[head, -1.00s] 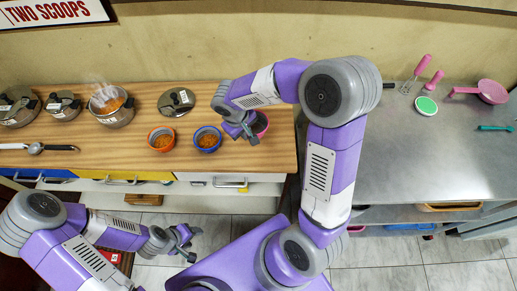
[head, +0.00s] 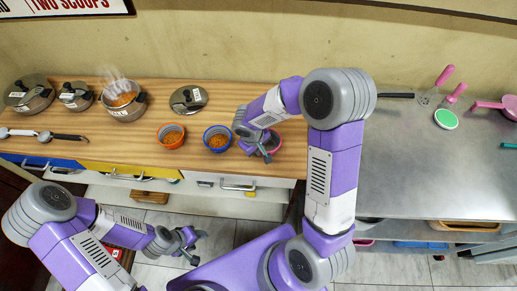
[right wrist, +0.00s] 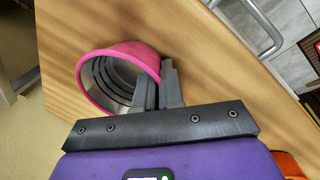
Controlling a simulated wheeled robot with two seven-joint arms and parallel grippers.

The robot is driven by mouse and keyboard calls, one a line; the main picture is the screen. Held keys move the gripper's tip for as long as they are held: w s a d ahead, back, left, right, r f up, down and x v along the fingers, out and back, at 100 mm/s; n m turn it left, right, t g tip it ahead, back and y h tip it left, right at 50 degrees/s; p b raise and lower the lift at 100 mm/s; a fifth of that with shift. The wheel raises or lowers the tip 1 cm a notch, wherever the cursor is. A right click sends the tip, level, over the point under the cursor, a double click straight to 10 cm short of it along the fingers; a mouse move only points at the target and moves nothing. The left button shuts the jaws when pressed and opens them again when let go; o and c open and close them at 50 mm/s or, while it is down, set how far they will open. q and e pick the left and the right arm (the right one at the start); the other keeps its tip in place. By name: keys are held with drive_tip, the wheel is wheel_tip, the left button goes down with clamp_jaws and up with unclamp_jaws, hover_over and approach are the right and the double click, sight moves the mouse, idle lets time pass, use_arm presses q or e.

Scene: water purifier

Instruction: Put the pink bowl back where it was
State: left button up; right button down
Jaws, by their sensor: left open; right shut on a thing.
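The pink bowl (right wrist: 79,87) has a pink rim and a grey ringed inside. My right gripper (right wrist: 160,82) is shut on its wall, one finger inside and one outside. In the head view the bowl (head: 276,139) is partly hidden by my right gripper (head: 262,151). It is over the right end of the wooden counter (head: 300,160), right of a blue bowl (head: 217,138). I cannot tell whether it touches the wood. My left gripper (head: 190,240) is open and empty, low in front of the counter.
An orange bowl (head: 171,136) stands left of the blue one; both hold orange food. A lid (head: 188,98), a steaming pot (head: 124,102) and other pots stand further left. A steel table (head: 425,165) with pink utensils is at right. The front wood is mostly clear.

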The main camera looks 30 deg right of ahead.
drive_tip(key=shift+f, duration=0.2)
drive_tip(key=c, duration=1.3)
unclamp_jaws()
drive_tip(key=shift+o, duration=0.2)
drive_tip(key=shift+r, duration=0.1)
